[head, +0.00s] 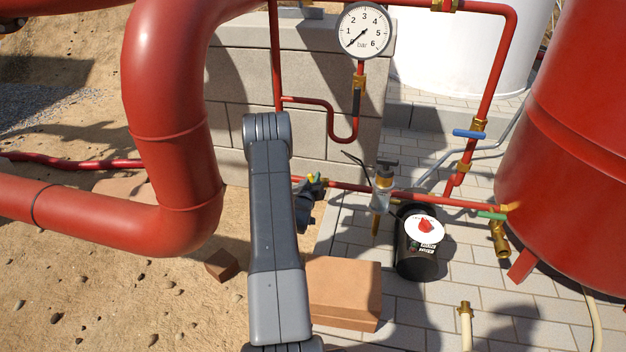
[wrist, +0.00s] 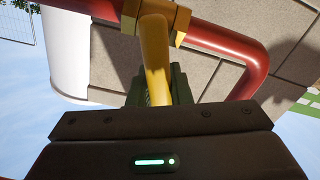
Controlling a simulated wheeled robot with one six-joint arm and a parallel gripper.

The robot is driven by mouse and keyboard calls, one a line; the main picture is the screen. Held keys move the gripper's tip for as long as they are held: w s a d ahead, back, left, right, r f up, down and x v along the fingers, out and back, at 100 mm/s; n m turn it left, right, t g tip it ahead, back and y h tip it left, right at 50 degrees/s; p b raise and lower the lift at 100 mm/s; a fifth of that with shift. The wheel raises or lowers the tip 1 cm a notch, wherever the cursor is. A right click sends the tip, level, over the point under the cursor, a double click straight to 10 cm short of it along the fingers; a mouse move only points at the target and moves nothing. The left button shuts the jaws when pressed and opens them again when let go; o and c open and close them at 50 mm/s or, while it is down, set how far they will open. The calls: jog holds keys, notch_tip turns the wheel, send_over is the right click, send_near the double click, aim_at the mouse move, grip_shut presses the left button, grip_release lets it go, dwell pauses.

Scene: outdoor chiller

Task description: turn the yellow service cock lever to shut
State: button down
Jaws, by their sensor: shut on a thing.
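The yellow service cock lever (wrist: 155,55) runs down from a brass fitting (wrist: 181,24) on a red pipe in the wrist view, and its lower end goes between my jaws. My gripper (wrist: 160,88) is shut on it; the jaws hide the gripped end. In the head view my gripper (head: 314,184) is at the low red pipe, left of the glass-bodied fitting, with a small bit of the yellow lever (head: 311,177) showing. My arm and gripper hide most of the cock there, so I cannot tell the lever's exact angle to the pipe.
A pressure gauge (head: 363,30) stands above, its needle at the low end. A blue lever (head: 469,134) and a green lever (head: 490,215) are to the right. A black cylinder (head: 417,255) and a brown block (head: 344,290) stand on the paving. A thick red pipe (head: 170,120) is left of my arm.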

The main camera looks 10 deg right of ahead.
jog(key=m+b, duration=0.1)
jog(key=b, duration=0.1)
jog(key=d+m+b, duration=0.1)
jog(key=m+b, duration=0.1)
jog(key=shift+s+d+f, duration=0.1)
jog(key=shift+s, duration=0.15)
jog(key=shift+s+d+r+m+b, duration=0.1)
jog(key=shift+d+r+m+b, duration=0.25)
jog(key=shift+m, duration=0.35)
jog(key=shift+a+f, duration=0.1)
jog(key=c, duration=1.3)
grip_release()
jog(key=shift+s, duration=0.1)
jog(key=p+v, duration=0.3)
jog(key=v, duration=1)
jog(key=shift+s+a, duration=0.1)
jog(key=shift+s, duration=0.2)
